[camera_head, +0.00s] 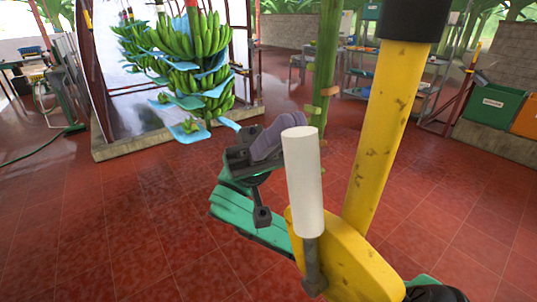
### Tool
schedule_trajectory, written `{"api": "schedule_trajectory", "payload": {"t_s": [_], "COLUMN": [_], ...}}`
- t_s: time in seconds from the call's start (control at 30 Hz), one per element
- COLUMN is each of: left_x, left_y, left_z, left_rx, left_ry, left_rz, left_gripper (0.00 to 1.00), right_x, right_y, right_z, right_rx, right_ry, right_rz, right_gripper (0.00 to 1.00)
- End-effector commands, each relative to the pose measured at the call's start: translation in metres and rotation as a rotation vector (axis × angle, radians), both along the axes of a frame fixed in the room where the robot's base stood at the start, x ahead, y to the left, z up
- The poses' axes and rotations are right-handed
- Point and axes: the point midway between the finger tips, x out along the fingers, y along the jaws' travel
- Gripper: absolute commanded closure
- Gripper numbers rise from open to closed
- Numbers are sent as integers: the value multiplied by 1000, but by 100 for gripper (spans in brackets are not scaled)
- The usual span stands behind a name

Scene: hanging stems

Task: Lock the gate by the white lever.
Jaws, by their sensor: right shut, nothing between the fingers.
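The white lever (303,185) is an upright white cylinder on a grey pin, rising from a yellow plate (350,262) in the lower middle. The yellow gate post (383,130) with a black top stands right of it and leans slightly. My right gripper (283,137), with grey-purple fingers, is shut and empty at the upper left of the lever. Its fingertips are partly hidden behind the lever's top; I cannot tell if they touch it. My green right arm passes behind the yellow plate. My left gripper is not in view.
A banana bunch (193,80) with blue sheets hangs at the upper left. A green stem (325,65) hangs behind the lever. A green bin (494,105) and an orange bin (526,118) stand at the right. The red tiled floor (110,220) is clear at lower left.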

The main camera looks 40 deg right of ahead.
Motion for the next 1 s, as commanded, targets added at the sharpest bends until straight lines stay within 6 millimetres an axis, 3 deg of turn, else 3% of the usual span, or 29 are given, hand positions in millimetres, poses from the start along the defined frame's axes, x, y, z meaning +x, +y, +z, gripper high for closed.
{"api": "schedule_trajectory", "payload": {"t_s": [0.13, 0.5, 1.0], "left_x": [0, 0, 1], "left_y": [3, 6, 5], "left_z": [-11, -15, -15], "left_rx": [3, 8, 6], "left_ry": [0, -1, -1], "left_rz": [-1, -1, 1], "left_gripper": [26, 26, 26], "right_x": [-21, -69, -95], "right_y": [1, 1, 2], "right_z": [7, 20, 19], "right_rx": [-6, -12, -15], "right_ry": [-145, -450, -612], "right_rz": [-1, -2, -3], "right_gripper": [100, 100, 100]}}
